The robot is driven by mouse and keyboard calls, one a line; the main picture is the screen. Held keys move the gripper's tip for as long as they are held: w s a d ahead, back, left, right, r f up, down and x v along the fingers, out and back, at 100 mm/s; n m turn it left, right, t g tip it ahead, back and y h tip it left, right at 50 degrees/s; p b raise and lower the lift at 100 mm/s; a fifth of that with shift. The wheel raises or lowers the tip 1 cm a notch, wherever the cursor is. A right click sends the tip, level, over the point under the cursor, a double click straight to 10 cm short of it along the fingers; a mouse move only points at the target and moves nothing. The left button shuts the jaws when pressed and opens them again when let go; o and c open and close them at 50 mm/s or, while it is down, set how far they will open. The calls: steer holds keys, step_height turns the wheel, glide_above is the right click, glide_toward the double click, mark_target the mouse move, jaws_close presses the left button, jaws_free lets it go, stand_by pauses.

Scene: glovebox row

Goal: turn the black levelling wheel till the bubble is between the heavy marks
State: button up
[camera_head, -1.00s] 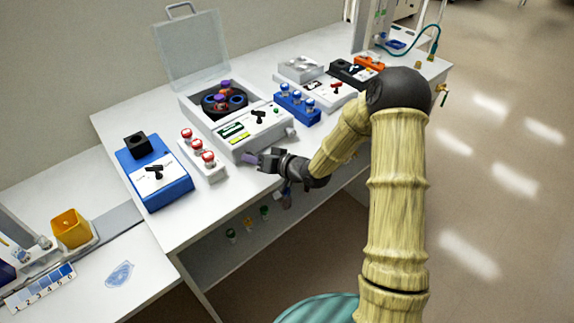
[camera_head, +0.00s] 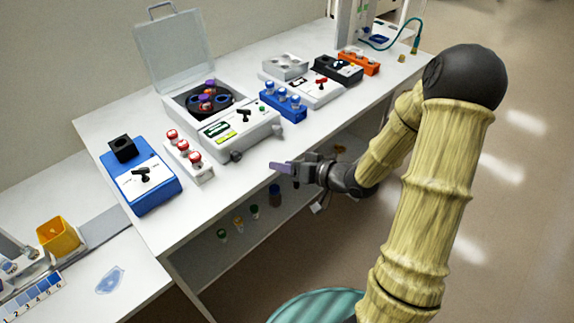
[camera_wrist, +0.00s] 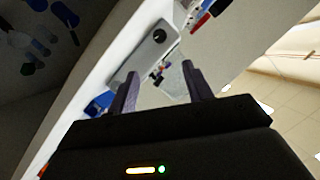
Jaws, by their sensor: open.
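The black levelling wheel (camera_head: 236,156) is a small dark knob low on the front left of the white centrifuge (camera_head: 262,130). A black round knob on a grey face, probably the same wheel (camera_wrist: 159,35), shows beyond my fingers in the wrist view. A yellow-green strip (camera_head: 222,139), which may be the bubble vial, is on the sloping panel; bubble and heavy marks are too small to read. My gripper (camera_head: 281,168) is off the bench's front edge, right of the wheel and apart from it. In the wrist view my gripper (camera_wrist: 163,76) is open with nothing between its fingers.
A rack of red-capped tubes (camera_head: 188,158) stands close left of the wheel, with a blue device (camera_head: 140,180) beyond. A blue rack (camera_head: 283,104) stands right of the centrifuge. The clear lid (camera_head: 175,50) is raised. The bench front before the centrifuge is bare.

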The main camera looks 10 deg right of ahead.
steer(key=a+n+h+b, duration=0.1)
steer(key=b, duration=0.1)
steer(key=s+a+r+n+b, duration=0.1)
steer(key=b, duration=0.1)
steer(key=s+n+t+h+b, duration=0.1)
steer(key=n+b, duration=0.1)
steer(key=shift+s+a+r+h, duration=0.2)
steer(key=shift+a+h, duration=0.1)
steer(key=shift+a, duration=0.1)
steer(key=shift+w+a+r+p, duration=0.1)
steer(key=shift+w+r+p, duration=0.1)
steer(key=shift+p, duration=0.25)
steer(key=p, duration=0.8)
glide_toward(238, 157)
steer(key=x, duration=0.9)
steer(key=shift+w, duration=0.1)
